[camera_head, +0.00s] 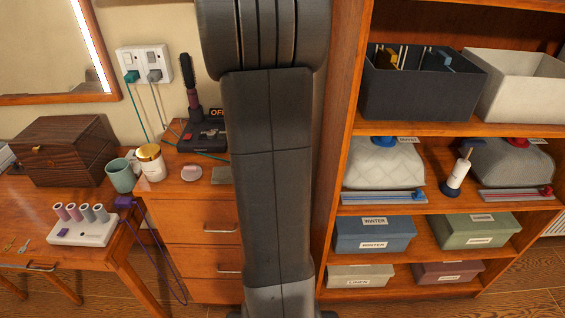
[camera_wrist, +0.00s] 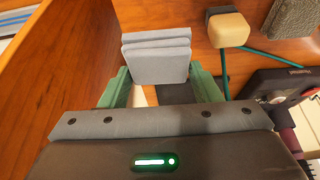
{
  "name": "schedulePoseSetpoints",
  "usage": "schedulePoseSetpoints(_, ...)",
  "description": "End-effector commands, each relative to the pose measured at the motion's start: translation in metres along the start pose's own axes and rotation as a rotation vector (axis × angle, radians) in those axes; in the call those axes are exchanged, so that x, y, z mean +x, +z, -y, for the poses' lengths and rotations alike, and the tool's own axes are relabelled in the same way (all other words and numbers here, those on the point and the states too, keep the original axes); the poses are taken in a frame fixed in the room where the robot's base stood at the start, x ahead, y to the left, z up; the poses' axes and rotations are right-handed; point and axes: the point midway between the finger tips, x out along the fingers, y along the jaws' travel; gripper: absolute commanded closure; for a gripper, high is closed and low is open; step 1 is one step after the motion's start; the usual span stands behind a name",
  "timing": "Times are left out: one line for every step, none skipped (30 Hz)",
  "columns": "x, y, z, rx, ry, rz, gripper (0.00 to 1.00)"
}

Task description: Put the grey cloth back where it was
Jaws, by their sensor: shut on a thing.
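The grey cloth (camera_wrist: 157,58) is folded in layers and shows in the wrist view, between the green fingers of my gripper (camera_wrist: 160,88). My gripper is shut on it, one finger at each side. Orange-brown wood lies behind the cloth; I cannot tell whether the cloth touches it. In the head view my arm fills the middle, and the gripper and the cloth are hidden behind it.
In the wrist view a wooden panel (camera_wrist: 75,60) rises at left. A beige block (camera_wrist: 228,30), a green cord (camera_wrist: 270,57) and a black device (camera_wrist: 282,88) are at right. The head view shows a drawer unit (camera_head: 205,212) at left and shelves (camera_head: 420,205) at right.

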Motion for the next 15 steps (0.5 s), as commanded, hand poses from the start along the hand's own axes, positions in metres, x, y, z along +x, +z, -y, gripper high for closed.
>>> schedulePoseSetpoints(0.004, 0.002, 0.000, -0.001, 0.000, 0.001, 0.61)
schedulePoseSetpoints(0.006, 0.002, 0.000, -0.001, 0.001, 0.001, 0.61)
schedulePoseSetpoints(0.008, 0.003, 0.000, -0.001, 0.001, 0.001, 0.61)
schedulePoseSetpoints(0.011, 0.004, 0.000, -0.001, 0.001, 0.002, 0.61)
schedulePoseSetpoints(0.014, 0.006, 0.000, -0.002, 0.001, 0.002, 0.61)
schedulePoseSetpoints(0.020, 0.009, 0.000, -0.002, 0.001, 0.003, 0.61)
schedulePoseSetpoints(0.025, 0.010, 0.000, -0.001, 0.001, 0.003, 0.61)
schedulePoseSetpoints(0.029, 0.013, 0.000, -0.001, 0.001, 0.005, 0.61)
schedulePoseSetpoints(0.035, 0.015, 0.000, 0.000, 0.001, 0.004, 0.61)
schedulePoseSetpoints(0.038, 0.016, 0.000, 0.000, 0.000, 0.003, 0.61)
schedulePoseSetpoints(0.038, 0.016, -0.001, 0.001, 0.000, 0.002, 0.61)
schedulePoseSetpoints(0.040, 0.017, -0.003, 0.001, 0.000, 0.002, 0.61)
schedulePoseSetpoints(0.041, 0.017, -0.003, 0.001, 0.000, 0.001, 0.61)
schedulePoseSetpoints(0.042, 0.017, -0.003, 0.000, -0.001, -0.001, 0.61)
schedulePoseSetpoints(0.042, 0.018, -0.004, 0.000, -0.001, -0.002, 0.61)
